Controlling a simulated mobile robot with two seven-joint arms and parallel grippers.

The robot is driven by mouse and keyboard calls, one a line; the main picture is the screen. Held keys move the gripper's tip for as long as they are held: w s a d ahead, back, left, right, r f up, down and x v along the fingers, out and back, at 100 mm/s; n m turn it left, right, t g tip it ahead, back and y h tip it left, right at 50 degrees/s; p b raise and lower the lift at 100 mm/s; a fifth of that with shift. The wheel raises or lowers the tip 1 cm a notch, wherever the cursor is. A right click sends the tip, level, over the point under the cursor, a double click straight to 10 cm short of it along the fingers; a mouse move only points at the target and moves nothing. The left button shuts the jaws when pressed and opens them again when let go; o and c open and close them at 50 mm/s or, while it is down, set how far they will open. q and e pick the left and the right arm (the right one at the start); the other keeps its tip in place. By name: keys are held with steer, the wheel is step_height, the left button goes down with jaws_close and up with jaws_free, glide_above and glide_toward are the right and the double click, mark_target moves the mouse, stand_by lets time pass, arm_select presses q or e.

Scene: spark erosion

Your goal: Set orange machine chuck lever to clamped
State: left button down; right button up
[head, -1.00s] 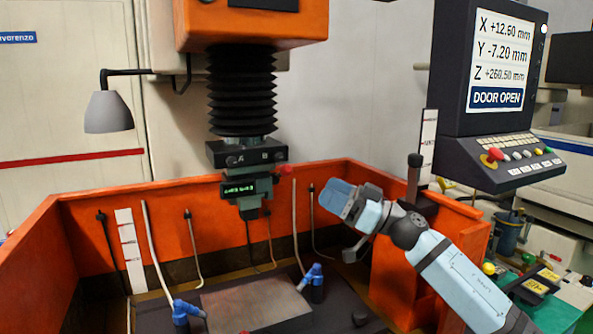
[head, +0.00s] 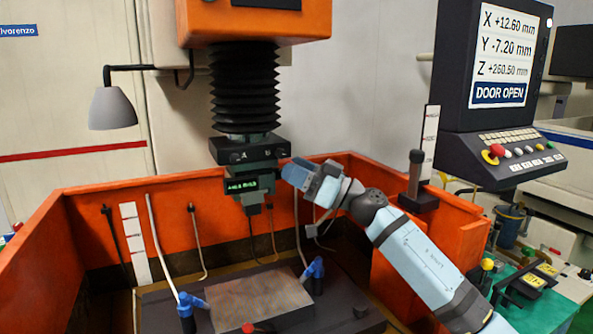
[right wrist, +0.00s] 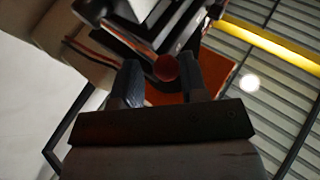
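The chuck (head: 250,187) hangs under the black bellows of the orange machine and has a small green-lit display, too small to read. The lever's red ball knob (right wrist: 166,67) shows in the right wrist view between the two fingers of my right gripper (right wrist: 162,82). The fingers stand on either side of the knob with small gaps, so the gripper looks open around it. In the head view my right gripper (head: 286,170) is at the chuck's right side and hides the lever. My left gripper is not in view.
Orange tank walls (head: 85,232) surround the work area. A flat metal plate (head: 262,298) and blue nozzles (head: 316,268) lie below the chuck. A grey lamp (head: 112,108) hangs at left. The control panel (head: 500,95) reads DOOR OPEN at right.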

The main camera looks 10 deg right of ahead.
steer(key=shift+s, duration=0.1)
jaws_close()
steer(key=shift+s+d+r, duration=0.1)
steer(key=shift+r, duration=0.05)
steer(key=shift+f+b, duration=0.2)
steer(key=shift+b, duration=0.1)
steer(key=f+n+g+y+b, duration=0.1)
steer(key=n+b, duration=0.1)
steer(key=b, duration=0.1)
steer(key=f+n+g+y+b, duration=0.1)
steer(key=n+y+b, duration=0.1)
steer(key=b, duration=0.1)
steer(key=f+n+g+y+b, duration=0.1)
steer(key=n+g+b, duration=0.1)
steer(key=n+b, duration=0.1)
steer(key=shift+s+d+f+y, duration=0.1)
steer(key=shift+s+f+y, duration=0.15)
steer(key=shift+y, duration=0.05)
steer(key=shift+n, duration=0.3)
steer(key=shift+f+n+g+b, duration=0.1)
steer(key=shift+n+g+b, duration=0.2)
steer(key=shift+g, duration=0.1)
